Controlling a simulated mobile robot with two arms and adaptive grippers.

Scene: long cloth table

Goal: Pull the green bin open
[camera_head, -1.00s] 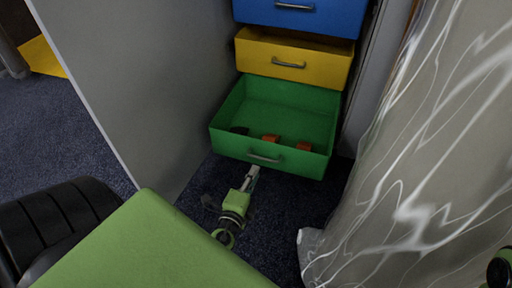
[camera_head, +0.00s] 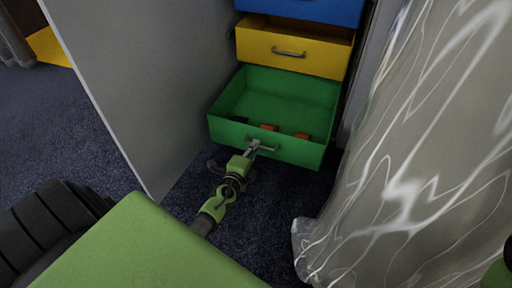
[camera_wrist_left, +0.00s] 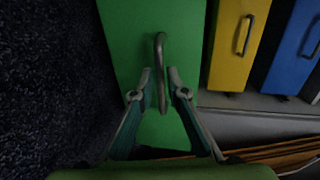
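The green bin (camera_head: 300,150) is the lowest of the drawers in the cabinet and stands pulled out, so its inside shows. Its grey handle (camera_head: 267,148) is on the front face. My left gripper (camera_head: 253,147) is at the left part of this handle in the head view. In the left wrist view, the two fingertips (camera_wrist_left: 159,72) are apart, one on each side of the handle (camera_wrist_left: 160,50), with gaps visible between. The green bin front (camera_wrist_left: 125,35) lies behind them. My right gripper is not in view.
A yellow bin (camera_head: 325,50) and a blue bin (camera_head: 335,11) sit above the green one. Small dark and orange things (camera_head: 269,127) lie inside the green bin. A grey cabinet side (camera_head: 150,90) stands left, a white-patterned draped cloth (camera_head: 400,180) right. Dark carpet lies between.

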